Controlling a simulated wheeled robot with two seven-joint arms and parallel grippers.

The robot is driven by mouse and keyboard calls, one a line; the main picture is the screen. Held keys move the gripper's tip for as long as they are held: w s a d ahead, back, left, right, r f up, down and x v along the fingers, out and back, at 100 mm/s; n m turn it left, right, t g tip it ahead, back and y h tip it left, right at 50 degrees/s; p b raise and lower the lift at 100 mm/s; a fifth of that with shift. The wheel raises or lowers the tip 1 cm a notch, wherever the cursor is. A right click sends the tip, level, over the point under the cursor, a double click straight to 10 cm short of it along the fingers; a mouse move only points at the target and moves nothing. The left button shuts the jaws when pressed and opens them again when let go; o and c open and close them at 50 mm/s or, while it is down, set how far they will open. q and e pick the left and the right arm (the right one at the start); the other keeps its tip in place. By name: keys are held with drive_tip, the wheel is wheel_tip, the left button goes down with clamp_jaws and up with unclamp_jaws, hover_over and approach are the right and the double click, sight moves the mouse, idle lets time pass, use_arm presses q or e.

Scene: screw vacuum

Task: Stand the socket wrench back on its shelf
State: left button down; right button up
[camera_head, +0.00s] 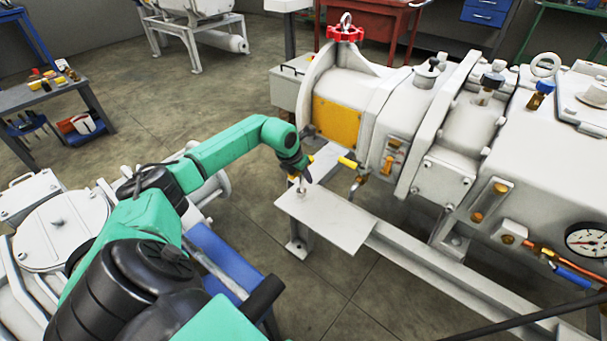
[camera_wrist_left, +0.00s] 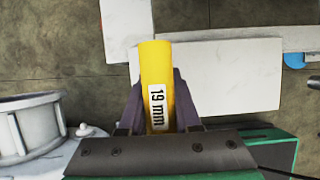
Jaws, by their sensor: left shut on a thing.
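The socket wrench shows in the left wrist view as a yellow handle (camera_wrist_left: 157,85) with a white "19 mm" label. My left gripper (camera_wrist_left: 158,110) is shut on this handle, with a dark finger on each side. In the head view my left gripper (camera_head: 298,172) is at the end of the green arm, over the back left corner of the pale flat shelf (camera_head: 335,222). The wrench's lower end (camera_head: 301,188) shows small below the gripper; I cannot tell whether it touches the shelf. The shelf (camera_wrist_left: 235,75) is also behind the handle in the wrist view. My right gripper is not in view.
The large white vacuum machine (camera_head: 450,140) stands right behind the shelf, with a yellow-handled valve (camera_head: 348,162) close to my gripper. A pale beam (camera_head: 430,265) runs right from the shelf. The shelf's middle and front are bare.

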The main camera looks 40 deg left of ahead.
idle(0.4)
use_arm(q)
drive_tip(key=shift+f+b, duration=0.4)
drive_tip(key=shift+f, duration=0.2)
drive_tip(key=shift+f, duration=0.15)
idle(0.4)
unclamp_jaws()
idle(0.6)
drive_tip(key=shift+r+p, duration=0.75)
drive_tip(key=shift+r, duration=0.25)
